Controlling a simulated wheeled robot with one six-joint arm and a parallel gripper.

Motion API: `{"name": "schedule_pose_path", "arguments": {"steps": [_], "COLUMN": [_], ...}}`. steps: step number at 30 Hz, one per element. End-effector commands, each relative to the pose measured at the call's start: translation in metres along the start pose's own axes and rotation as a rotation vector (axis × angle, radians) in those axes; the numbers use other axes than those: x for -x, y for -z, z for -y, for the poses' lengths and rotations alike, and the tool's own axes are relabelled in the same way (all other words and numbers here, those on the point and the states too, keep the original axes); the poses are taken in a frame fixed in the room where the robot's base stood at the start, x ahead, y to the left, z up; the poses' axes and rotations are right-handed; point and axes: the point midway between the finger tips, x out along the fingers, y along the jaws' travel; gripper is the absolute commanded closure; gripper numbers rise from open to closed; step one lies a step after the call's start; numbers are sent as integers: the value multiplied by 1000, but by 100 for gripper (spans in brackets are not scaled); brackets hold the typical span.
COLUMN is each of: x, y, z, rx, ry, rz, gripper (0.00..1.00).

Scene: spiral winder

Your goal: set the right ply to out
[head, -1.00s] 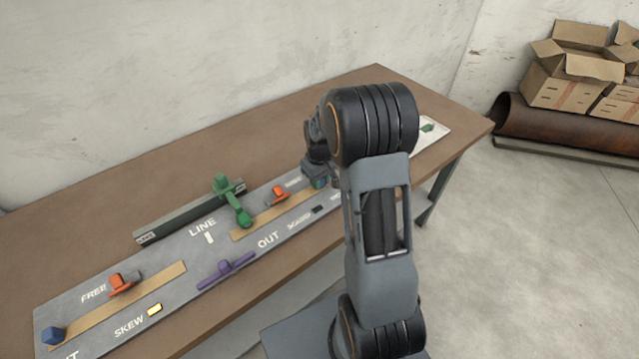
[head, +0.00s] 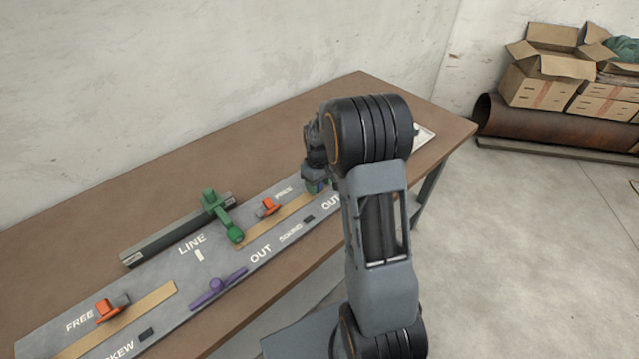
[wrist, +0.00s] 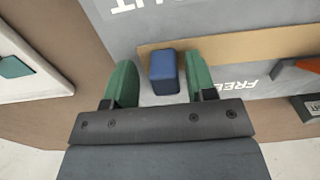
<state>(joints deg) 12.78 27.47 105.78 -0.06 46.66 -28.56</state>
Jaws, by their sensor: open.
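The right ply appears to be the blue block (wrist: 164,73) at the left end of a tan strip (wrist: 235,45) in the wrist view. An upside-down, cut-off OUT label lies above it, and a FREE label (wrist: 238,84) lies to its right. My gripper (wrist: 159,68) is open, with one green finger on each side of the block. A small gap shows on both sides. In the head view my gripper (head: 316,187) is low over the right end of the right tan strip (head: 275,220), and my arm partly hides that area.
An orange piece (head: 268,207) stands beside the right strip. A green lever (head: 222,217), a purple handle (head: 218,287) and another orange piece (head: 110,307) stand on the grey panel to the left. A white-framed plate (wrist: 35,75) lies beside the panel's end.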

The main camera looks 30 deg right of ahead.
Motion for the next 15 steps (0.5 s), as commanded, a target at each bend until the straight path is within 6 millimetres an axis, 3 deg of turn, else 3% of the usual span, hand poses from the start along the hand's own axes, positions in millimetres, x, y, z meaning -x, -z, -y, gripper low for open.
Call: {"name": "schedule_pose_path", "arguments": {"steps": [7,15], "x": [14,67], "y": [1,1], "z": [0,-1], "rx": [0,-2], "ry": [-1,-2], "rz": [-2,-5], "gripper": [49,49]}}
